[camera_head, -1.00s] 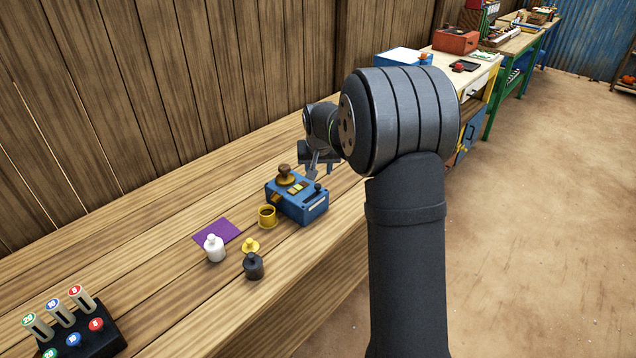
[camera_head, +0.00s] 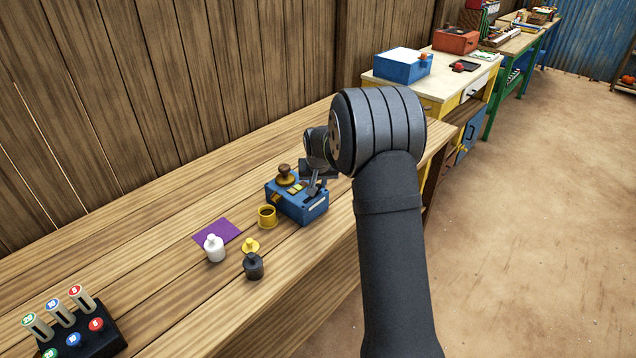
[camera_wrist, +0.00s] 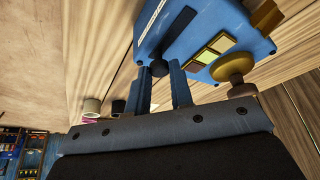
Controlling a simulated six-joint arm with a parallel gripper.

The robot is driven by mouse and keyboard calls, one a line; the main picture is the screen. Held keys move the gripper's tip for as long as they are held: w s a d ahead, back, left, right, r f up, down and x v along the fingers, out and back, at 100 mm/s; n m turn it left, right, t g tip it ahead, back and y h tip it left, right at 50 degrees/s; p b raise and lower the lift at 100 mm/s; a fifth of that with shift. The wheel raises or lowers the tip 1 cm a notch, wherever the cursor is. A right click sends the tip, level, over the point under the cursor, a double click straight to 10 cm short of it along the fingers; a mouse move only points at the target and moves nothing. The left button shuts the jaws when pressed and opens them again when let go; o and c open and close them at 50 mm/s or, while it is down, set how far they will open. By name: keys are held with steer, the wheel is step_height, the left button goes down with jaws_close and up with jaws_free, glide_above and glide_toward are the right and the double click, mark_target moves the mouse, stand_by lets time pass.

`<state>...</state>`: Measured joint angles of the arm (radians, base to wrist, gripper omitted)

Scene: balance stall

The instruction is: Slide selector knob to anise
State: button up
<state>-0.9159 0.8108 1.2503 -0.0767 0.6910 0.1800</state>
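The selector knob is a small dark knob (camera_wrist: 159,68) on top of a blue box (camera_head: 284,203). In the wrist view it shows between the tips of my gripper's two fingers (camera_wrist: 160,72). The fingers stand apart, one on each side of the knob; whether they touch it is not clear. In the head view my gripper (camera_head: 314,188) is low over the box's right part and hides the knob. A pale strip (camera_head: 317,205) lies along the box's front edge; the wrist view also shows it (camera_wrist: 152,16). No anise mark is readable.
A brown-topped brass plunger (camera_head: 285,173) and coloured squares (camera_wrist: 210,50) are on the same box. A yellow cup (camera_head: 267,217), black bottle (camera_head: 253,267), white bottle (camera_head: 214,248), small yellow piece (camera_head: 250,246) and purple mat (camera_head: 229,230) lie to the left.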

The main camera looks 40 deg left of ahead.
jaws_close()
steer(key=shift+s, duration=1.35)
steer(key=o, duration=0.6)
jaws_free()
steer(key=shift+r, duration=0.1)
steer(key=v, duration=1.7)
steer(key=x, duration=1.7)
steer(key=shift+w, duration=0.1)
